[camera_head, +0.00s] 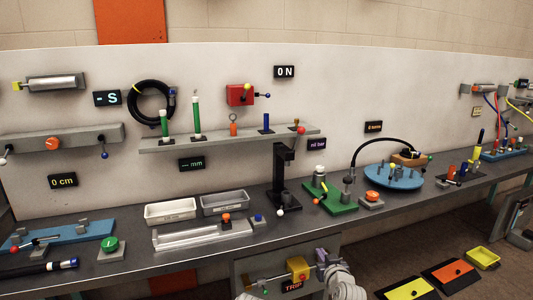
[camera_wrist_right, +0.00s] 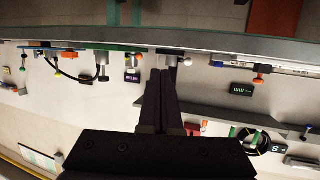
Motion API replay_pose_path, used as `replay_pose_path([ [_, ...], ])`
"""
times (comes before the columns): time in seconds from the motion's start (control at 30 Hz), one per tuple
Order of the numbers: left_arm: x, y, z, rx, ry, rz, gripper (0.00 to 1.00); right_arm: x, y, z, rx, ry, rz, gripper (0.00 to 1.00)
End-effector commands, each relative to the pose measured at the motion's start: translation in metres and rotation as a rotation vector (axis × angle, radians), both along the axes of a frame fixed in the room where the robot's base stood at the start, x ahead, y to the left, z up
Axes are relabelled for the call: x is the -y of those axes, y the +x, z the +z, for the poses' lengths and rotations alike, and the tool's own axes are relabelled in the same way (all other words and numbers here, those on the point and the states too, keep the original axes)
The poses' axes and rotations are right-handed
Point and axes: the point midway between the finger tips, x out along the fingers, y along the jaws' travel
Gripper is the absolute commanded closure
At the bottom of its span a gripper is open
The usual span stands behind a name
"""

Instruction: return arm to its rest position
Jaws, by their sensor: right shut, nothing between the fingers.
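My right gripper (camera_wrist_right: 160,76) shows in the wrist view, its two dark fingers together with nothing between them. That view is upside down, with the bench edge (camera_wrist_right: 210,45) across its upper part. In the head view, white links of my arm (camera_head: 345,284) are at the bottom, right of centre, low in front of the bench. The fingertips are hard to make out there. My left gripper is not in view.
The long grey bench (camera_head: 130,258) carries two trays, a green fixture (camera_head: 335,199) and a blue round plate (camera_head: 392,178). A yellow block (camera_head: 298,268) is below its front edge, close to my arm. Yellow and orange pads lie at the lower right.

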Motion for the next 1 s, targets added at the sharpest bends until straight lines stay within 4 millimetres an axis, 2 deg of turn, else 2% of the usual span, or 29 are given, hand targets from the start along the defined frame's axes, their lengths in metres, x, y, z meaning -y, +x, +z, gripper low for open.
replay_pose_path([
  [0.27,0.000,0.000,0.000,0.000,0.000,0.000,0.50,-0.040,-0.017,-0.035,-0.169,-0.012,0.095,1.00],
  [0.47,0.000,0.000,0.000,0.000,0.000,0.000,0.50,-0.078,-0.049,-0.076,-0.389,-0.043,0.183,1.00],
  [0.57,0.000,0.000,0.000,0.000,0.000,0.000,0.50,-0.097,-0.076,-0.101,-0.543,-0.076,0.225,1.00],
  [0.7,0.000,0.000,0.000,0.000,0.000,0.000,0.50,-0.115,-0.130,-0.135,-0.808,-0.151,0.254,1.00],
  [0.83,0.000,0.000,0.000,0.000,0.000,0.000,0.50,-0.117,-0.175,-0.152,-1.009,-0.226,0.239,1.00],
  [1.0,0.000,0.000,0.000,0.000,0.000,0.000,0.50,-0.113,-0.224,-0.159,-1.213,-0.317,0.187,1.00],
])
